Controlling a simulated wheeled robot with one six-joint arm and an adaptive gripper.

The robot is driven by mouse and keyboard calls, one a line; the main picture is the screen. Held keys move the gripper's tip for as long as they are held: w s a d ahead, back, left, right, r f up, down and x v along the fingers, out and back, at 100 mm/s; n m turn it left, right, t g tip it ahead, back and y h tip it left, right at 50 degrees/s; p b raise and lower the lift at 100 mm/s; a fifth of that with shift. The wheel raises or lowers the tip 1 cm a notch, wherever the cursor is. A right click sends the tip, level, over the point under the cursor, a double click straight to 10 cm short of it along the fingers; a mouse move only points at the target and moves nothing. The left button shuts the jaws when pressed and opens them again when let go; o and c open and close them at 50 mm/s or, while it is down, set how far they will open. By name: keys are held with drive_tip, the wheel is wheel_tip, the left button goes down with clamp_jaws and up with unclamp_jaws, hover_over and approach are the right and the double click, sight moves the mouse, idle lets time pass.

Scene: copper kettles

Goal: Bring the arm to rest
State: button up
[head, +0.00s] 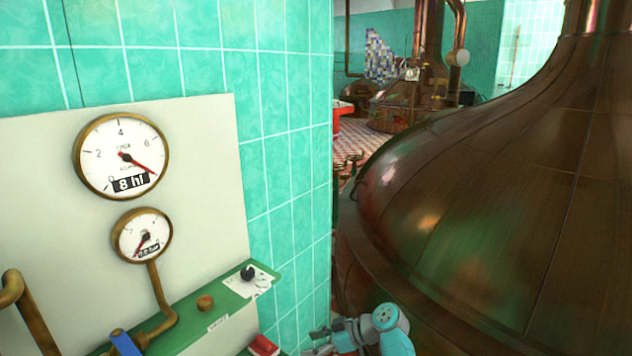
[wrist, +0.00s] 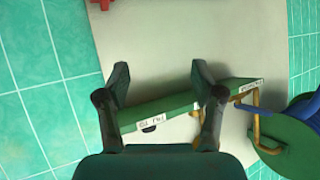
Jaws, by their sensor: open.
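My gripper (wrist: 160,76) is open in the wrist view, its two dark fingers apart with nothing held between them. Beyond the fingers is a green shelf (wrist: 158,114) with white labels, in front of a pale panel (wrist: 185,45). In the head view part of my arm shows at the bottom edge, right of the green shelf (head: 215,311) and close to the tiled wall corner. The fingertips are too small there to judge.
Two round gauges, a large one (head: 121,156) and a small one (head: 142,235), hang on the panel (head: 210,150). A black knob (head: 248,273) and a red-brown knob (head: 205,302) are on the shelf. A large copper kettle (head: 490,200) fills the right side, close to my arm.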

drive_tip(key=s+d+f+m+t+h, duration=0.3)
drive_tip(key=s+d+f+m, duration=0.1)
drive_tip(key=s+f, duration=0.65)
drive_tip(key=s+d+f+m+t+h, duration=0.2)
drive_tip(key=s+d+f+m, duration=0.15)
drive_tip(key=s+f, duration=0.75)
drive_tip(key=s+d+f+m+t+h, duration=0.2)
drive_tip(key=s+d+f+m+h, duration=0.15)
drive_tip(key=s, duration=0.55)
drive_tip(key=s+d+r+m+t+h, duration=0.1)
drive_tip(key=s+d+r, duration=0.3)
drive_tip(key=s, duration=0.5)
drive_tip(key=s+d+r+m+t+h, duration=0.1)
drive_tip(key=s+d+r+t, duration=0.1)
drive_tip(key=s+r, duration=0.6)
drive_tip(key=s+d+r+t, duration=0.1)
drive_tip(key=s+r, duration=0.5)
drive_tip(key=r, duration=0.3)
drive_tip(key=s+d+r+m+t+h, duration=0.1)
drive_tip(key=s+r, duration=0.6)
drive_tip(key=r, duration=0.2)
drive_tip(key=shift+s+r+t, duration=0.15)
drive_tip(key=shift+r+t, duration=0.2)
drive_tip(key=shift+t, duration=0.05)
